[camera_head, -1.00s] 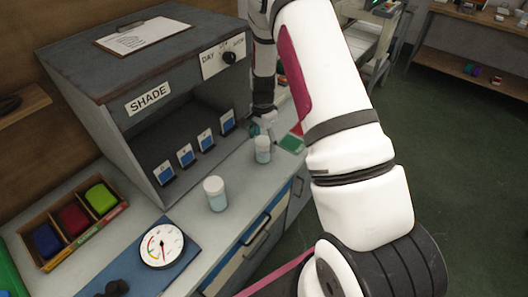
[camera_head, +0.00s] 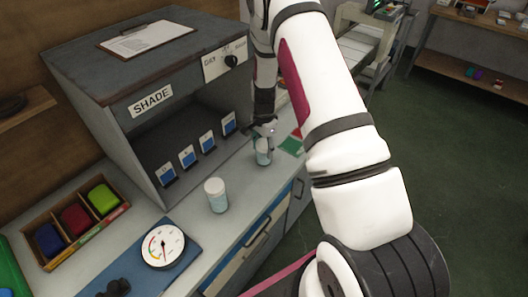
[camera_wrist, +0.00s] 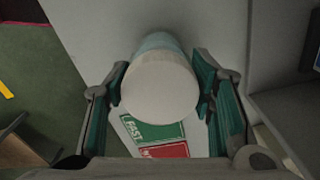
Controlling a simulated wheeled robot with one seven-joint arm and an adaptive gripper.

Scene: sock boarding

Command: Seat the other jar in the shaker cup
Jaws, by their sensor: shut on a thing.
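My gripper (camera_head: 263,138) is shut on a white-lidded jar (camera_head: 263,154) with a pale blue body, on the counter near the shade cabinet's right end. In the wrist view the jar's round white lid (camera_wrist: 161,90) sits between the two green-padded fingers (camera_wrist: 160,88). A second jar (camera_head: 216,195) of the same look stands upright on the counter, nearer the camera and apart from the gripper. I cannot tell whether the held jar touches the counter. I cannot make out a shaker cup in these frames.
The shade cabinet (camera_head: 150,102) with several blue cards stands behind the jars. A green and red card (camera_wrist: 152,134) lies beside the held jar. A tray of coloured blocks (camera_head: 124,205) and a dial gauge (camera_head: 162,246) are at the left. The counter between the jars is clear.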

